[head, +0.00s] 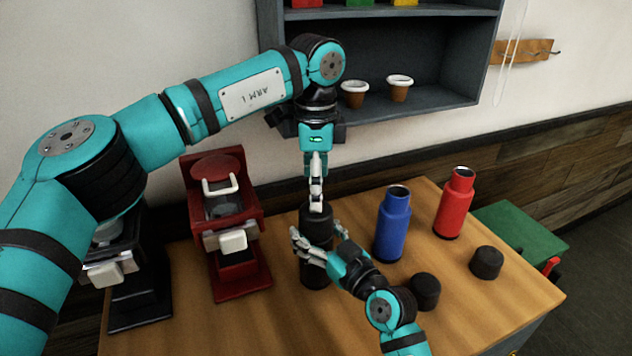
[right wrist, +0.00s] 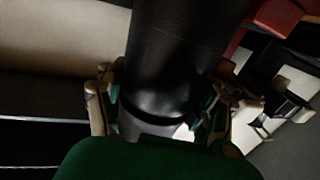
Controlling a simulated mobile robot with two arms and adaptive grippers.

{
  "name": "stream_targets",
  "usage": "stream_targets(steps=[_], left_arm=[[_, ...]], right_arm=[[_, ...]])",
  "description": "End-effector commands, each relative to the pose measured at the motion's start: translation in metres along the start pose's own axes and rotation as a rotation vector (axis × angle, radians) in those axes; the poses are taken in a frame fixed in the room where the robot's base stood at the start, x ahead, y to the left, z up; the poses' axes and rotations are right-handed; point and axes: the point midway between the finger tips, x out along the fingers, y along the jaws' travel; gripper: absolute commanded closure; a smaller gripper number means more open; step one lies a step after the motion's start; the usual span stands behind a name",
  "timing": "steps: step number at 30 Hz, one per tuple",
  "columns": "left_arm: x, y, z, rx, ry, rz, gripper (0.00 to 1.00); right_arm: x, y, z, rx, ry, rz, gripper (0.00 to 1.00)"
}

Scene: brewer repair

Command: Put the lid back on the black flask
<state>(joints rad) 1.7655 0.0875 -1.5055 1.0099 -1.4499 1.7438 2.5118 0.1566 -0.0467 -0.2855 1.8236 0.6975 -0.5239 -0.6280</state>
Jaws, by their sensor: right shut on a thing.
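The black flask (head: 315,276) stands upright on the table, partly hidden behind my right gripper. My right gripper (head: 322,249) is shut around its side. The right wrist view shows the flask's dark cylinder (right wrist: 172,60) between the fingers (right wrist: 160,112). A black lid (head: 316,224) is upright in line above the flask body. The right gripper hides their join, so I cannot tell whether the lid is seated. My left gripper (head: 316,205) points straight down, its tips at the lid's top. Its fingers overlap in the picture, so their opening is unclear.
A blue flask (head: 392,226) and a red flask (head: 454,204) stand open to the right. Two loose black lids (head: 425,291) (head: 487,262) sit in front of them. A red brewer (head: 238,275) and a black brewer (head: 140,305) stand left.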

Motion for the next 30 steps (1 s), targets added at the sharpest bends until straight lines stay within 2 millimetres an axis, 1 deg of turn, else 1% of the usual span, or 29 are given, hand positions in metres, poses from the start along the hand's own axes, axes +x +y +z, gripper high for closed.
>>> stream_targets(steps=[5, 12, 16, 21, 29, 30], left_arm=[[0.017, 0.000, 0.000, 0.001, 0.000, 0.003, 0.16], [0.055, 0.001, 0.000, 0.003, 0.001, 0.004, 0.16], [0.070, 0.000, 0.000, 0.002, 0.000, 0.002, 0.16], [0.079, 0.000, 0.000, 0.002, 0.001, 0.001, 0.16], [0.080, 0.000, 0.000, 0.002, 0.001, 0.001, 0.16], [0.080, 0.000, 0.000, 0.002, 0.001, 0.001, 0.18]], right_arm=[[0.000, 0.000, 0.000, 0.001, 0.000, 0.000, 1.00], [0.000, 0.000, 0.000, 0.001, 0.000, -0.001, 1.00], [0.000, 0.000, 0.000, 0.001, 0.000, 0.000, 1.00], [0.000, 0.000, 0.000, 0.001, 0.000, 0.000, 1.00], [0.000, 0.000, 0.000, 0.001, 0.000, 0.000, 1.00], [0.000, 0.000, 0.000, 0.001, 0.000, 0.000, 1.00]])
